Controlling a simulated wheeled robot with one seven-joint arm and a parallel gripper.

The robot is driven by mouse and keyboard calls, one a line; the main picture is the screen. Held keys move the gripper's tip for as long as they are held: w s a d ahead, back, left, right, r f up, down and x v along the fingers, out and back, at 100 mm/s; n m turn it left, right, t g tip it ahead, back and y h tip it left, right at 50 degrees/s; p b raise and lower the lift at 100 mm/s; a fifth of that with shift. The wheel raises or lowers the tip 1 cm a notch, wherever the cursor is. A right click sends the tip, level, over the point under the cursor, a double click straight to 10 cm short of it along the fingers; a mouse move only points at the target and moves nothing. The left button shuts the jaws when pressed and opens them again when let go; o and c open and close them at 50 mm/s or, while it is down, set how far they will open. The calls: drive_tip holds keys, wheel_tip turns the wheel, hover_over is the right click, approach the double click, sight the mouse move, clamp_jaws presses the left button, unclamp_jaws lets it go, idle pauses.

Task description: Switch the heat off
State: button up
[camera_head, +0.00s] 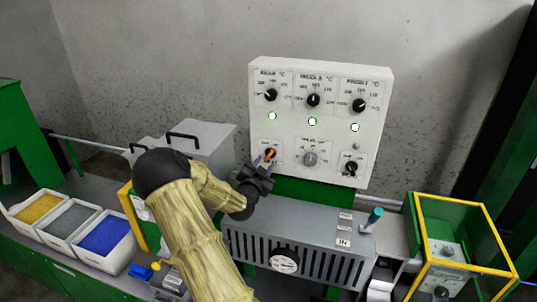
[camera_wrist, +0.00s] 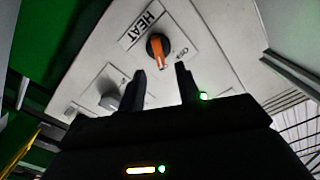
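The heat switch is a black round knob with an orange handle (camera_wrist: 158,50), under a label reading HEAT (camera_wrist: 143,24) in the wrist view. In the head view the orange knob (camera_head: 270,154) sits at the lower left of the white control panel (camera_head: 320,140). My gripper (camera_wrist: 161,80) is open, its two dark fingers apart, with the knob showing beyond and between the fingertips. In the head view my gripper (camera_head: 262,168) is close to the panel just below the knob. Whether the fingers touch it cannot be told.
The panel has three black dials (camera_head: 313,100) on top with lit green lamps (camera_head: 312,121) beneath. A grey dial (camera_head: 310,158) and a black dial (camera_head: 351,168) lie right of the heat switch. A grey slotted box (camera_head: 300,240) stands below. Bins of coloured granules (camera_head: 103,237) stand left.

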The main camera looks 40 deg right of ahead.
sight(269, 156)
drive_tip(key=p+x, duration=0.1)
drive_tip(key=x, duration=0.4)
drive_tip(key=shift+w+d, duration=0.1)
drive_tip(key=shift+d, duration=0.15)
clamp_jaws()
